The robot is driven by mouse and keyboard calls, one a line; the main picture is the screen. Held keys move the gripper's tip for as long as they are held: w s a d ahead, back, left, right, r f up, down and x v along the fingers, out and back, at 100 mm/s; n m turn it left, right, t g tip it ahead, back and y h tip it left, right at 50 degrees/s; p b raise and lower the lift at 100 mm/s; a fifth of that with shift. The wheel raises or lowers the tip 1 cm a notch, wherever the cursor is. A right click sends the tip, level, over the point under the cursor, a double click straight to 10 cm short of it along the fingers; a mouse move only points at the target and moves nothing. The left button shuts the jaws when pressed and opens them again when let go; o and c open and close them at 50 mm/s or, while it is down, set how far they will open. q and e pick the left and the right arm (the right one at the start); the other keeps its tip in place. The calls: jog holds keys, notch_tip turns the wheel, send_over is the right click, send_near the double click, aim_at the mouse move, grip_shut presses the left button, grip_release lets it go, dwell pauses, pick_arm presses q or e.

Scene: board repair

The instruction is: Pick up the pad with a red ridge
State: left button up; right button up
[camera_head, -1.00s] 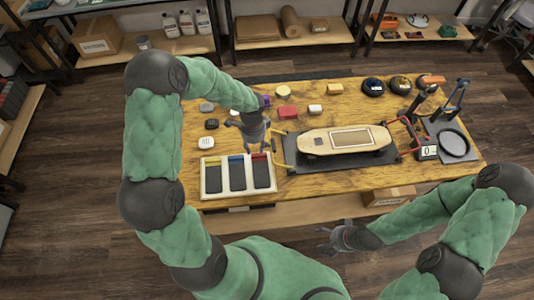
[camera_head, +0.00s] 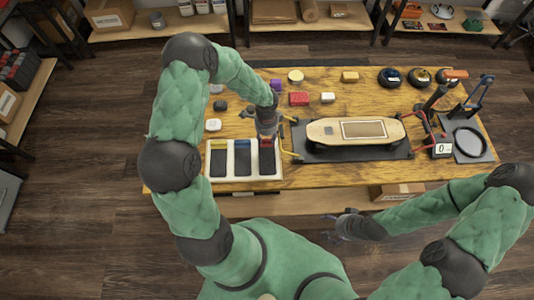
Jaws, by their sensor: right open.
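The pad with a red ridge (camera_head: 267,161) is dark and lies in the right slot of a white tray (camera_head: 231,182) near the table's front left. Pads with a yellow ridge (camera_head: 218,161) and a blue ridge (camera_head: 242,161) lie in the other slots. My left gripper (camera_head: 267,138) points down at the red ridge and partly covers it. Its fingertips are too small to show whether they touch the ridge or are open. My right gripper (camera_head: 331,228) is open and empty, in front of the table's front edge.
A skateboard (camera_head: 356,131) lies on a dark mat right of the tray, with a yellow clamp (camera_head: 288,154) between them. Several small blocks and pucks lie behind. A scale display (camera_head: 442,149) and round plate (camera_head: 469,142) stand at the right.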

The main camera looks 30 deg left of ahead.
aim_at(269, 154)
pick_arm(q)
notch_tip(269, 154, down, 2)
jog(key=shift+f, duration=0.2)
jog(key=c, duration=0.8)
jog(key=shift+r, duration=0.1)
jog(key=shift+w+r, duration=0.1)
jog(key=shift+r, duration=0.4)
notch_tip(269, 154, up, 2)
jog(key=shift+r+p, duration=0.1)
jog(key=shift+p, duration=0.3)
jog(key=s+d+r+p, duration=0.5)
jog(key=s+d+r, duration=0.4)
jog(key=r, duration=0.4)
jog(key=shift+s+r, duration=0.4)
jog(key=shift+s, duration=0.45)
